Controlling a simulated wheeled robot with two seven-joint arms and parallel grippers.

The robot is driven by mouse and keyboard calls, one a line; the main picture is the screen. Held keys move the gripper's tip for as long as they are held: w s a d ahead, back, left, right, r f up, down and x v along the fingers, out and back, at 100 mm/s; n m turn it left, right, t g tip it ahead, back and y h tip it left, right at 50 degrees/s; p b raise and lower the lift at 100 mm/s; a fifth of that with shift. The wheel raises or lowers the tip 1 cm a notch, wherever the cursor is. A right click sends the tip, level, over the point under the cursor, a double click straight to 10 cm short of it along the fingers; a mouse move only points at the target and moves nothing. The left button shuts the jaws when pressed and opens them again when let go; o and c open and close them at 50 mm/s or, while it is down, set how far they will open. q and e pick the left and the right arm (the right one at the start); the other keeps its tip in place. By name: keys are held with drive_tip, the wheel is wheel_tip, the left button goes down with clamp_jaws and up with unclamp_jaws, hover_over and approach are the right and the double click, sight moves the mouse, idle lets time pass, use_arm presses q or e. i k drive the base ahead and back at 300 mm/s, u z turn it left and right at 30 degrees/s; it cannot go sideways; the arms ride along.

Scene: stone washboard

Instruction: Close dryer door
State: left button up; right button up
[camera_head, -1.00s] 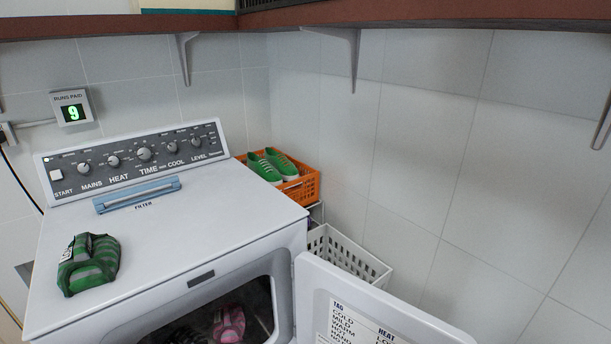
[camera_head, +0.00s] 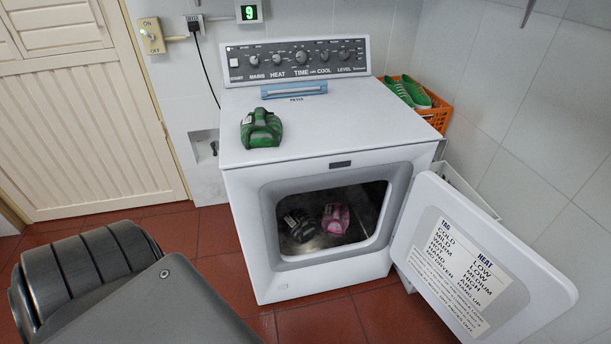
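The white dryer (camera_head: 300,129) stands against the back wall with its front opening facing me. Its door (camera_head: 415,262) is swung wide open on the right side, with a heat label on the inner face. Inside the drum lie a pink striped item (camera_head: 335,218) and a dark item (camera_head: 300,226). A dark grey part of my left arm fills the lower left, well apart from the door. Neither gripper's fingers can be made out; my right arm is out of view.
An orange crate (camera_head: 437,115) with green shoes (camera_head: 410,92) and a white basket (camera_head: 462,184) stand in the gap right of the dryer. Red tiled floor (camera_head: 215,236) is clear in front and left. A closed panelled door (camera_head: 85,130) is at left.

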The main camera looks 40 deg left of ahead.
sight(488, 285)
drive_tip(key=u, duration=0.9)
drive_tip(key=i, duration=0.75)
drive_tip(key=z, duration=2.15)
